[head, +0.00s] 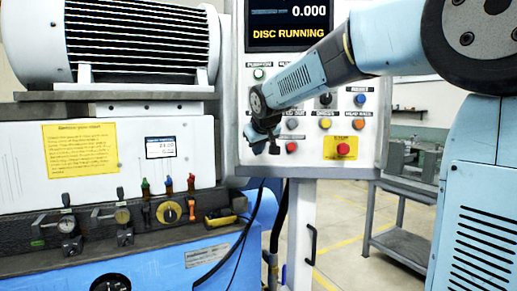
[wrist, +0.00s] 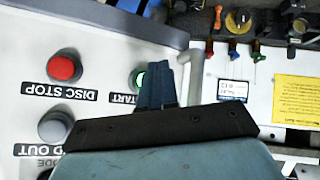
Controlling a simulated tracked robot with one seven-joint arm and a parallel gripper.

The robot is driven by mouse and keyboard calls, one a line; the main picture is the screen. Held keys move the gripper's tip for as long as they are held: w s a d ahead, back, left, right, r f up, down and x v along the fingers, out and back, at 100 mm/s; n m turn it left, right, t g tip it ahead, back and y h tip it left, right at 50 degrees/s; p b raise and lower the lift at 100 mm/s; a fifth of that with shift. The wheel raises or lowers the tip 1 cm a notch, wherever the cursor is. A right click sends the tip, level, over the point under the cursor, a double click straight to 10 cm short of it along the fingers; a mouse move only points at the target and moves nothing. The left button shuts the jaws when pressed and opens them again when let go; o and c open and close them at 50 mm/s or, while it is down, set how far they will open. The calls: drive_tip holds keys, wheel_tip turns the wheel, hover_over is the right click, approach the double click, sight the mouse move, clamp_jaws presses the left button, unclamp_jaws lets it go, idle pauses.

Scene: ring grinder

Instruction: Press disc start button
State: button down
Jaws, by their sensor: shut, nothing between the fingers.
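The control panel (head: 350,163) carries several buttons, and its screen (head: 290,22) reads "DISC RUNNING" and "0.000". In the wrist view, which is upside down, the green disc start button (wrist: 138,80) shows at the left edge of my gripper (wrist: 160,68), partly hidden behind the fingers. Its label (wrist: 124,98) is partly covered and reads "START". My gripper is shut and empty. In the head view my gripper (head: 264,145) is at the lower left of the panel and hides the start button. I cannot tell whether the fingertips touch it.
The red disc stop button (wrist: 65,68) is beside the start button and a grey button (wrist: 55,126) is close by. The red emergency stop (head: 343,149) sits on a yellow plate further right. The grinder (head: 100,235), with small coloured levers (head: 168,187), stands left of the panel.

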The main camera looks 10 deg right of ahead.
drive_tip(key=shift+s+a, duration=0.15)
drive_tip(key=shift+s, duration=0.4)
drive_tip(key=shift+s+a, duration=0.15)
drive_tip(key=shift+s, duration=0.4)
